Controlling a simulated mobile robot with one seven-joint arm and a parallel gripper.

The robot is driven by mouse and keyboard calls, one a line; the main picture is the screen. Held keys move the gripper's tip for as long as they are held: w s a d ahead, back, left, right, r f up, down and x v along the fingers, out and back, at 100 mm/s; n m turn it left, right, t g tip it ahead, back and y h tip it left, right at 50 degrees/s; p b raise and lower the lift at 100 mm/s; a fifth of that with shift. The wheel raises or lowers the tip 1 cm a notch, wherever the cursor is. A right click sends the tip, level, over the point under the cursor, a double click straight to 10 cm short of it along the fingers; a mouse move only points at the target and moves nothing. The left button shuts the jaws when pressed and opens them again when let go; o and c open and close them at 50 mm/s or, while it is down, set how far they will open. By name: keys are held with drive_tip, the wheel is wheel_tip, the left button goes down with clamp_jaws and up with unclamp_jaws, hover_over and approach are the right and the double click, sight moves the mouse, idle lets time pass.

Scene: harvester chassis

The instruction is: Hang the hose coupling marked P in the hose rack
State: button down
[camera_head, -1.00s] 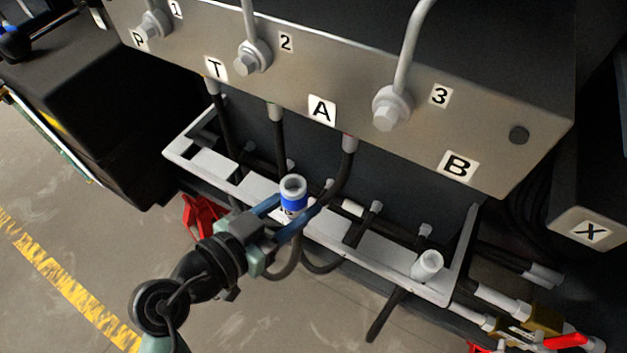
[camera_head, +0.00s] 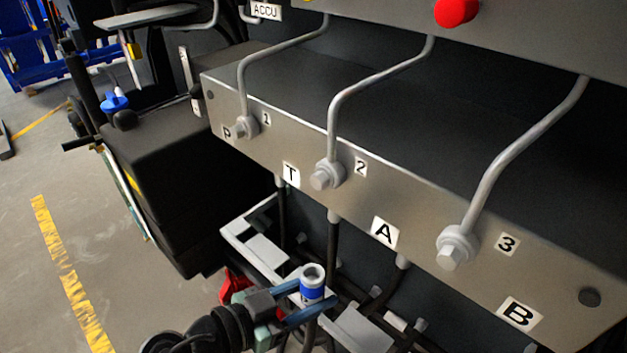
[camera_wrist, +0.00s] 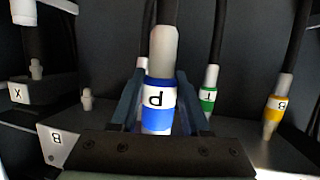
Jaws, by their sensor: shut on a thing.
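My gripper (camera_head: 306,296) is shut on the hose coupling marked P (camera_head: 312,280), a grey-ended piece with a blue band. In the wrist view the coupling (camera_wrist: 158,105) sits between both fingers, and its P label appears upside down. In the head view its open end points up and the hose runs down below. The hose rack (camera_head: 262,248), a pale tray with slots, lies under the manifold. The coupling is over the rack's front rail area; I cannot tell whether it touches the rack. My gripper hides part of the rack.
The manifold block (camera_head: 425,255) with labelled ports and grey pipes overhangs behind the rack. The wrist view shows a green-banded T coupling (camera_wrist: 208,98) and a yellow-banded coupling marked B (camera_wrist: 274,112) beside mine. A red object (camera_head: 235,285) lies left of my gripper. Open floor is at left.

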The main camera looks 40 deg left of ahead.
wheel_tip(320, 180, down, 2)
drive_tip(key=shift+f+b, duration=0.1)
drive_tip(key=shift+b, duration=0.8)
drive_tip(key=shift+w, duration=3)
drive_tip(key=shift+b, duration=0.3)
drive_tip(key=shift+f+b, duration=0.4)
drive_tip(key=shift+b, duration=0.25)
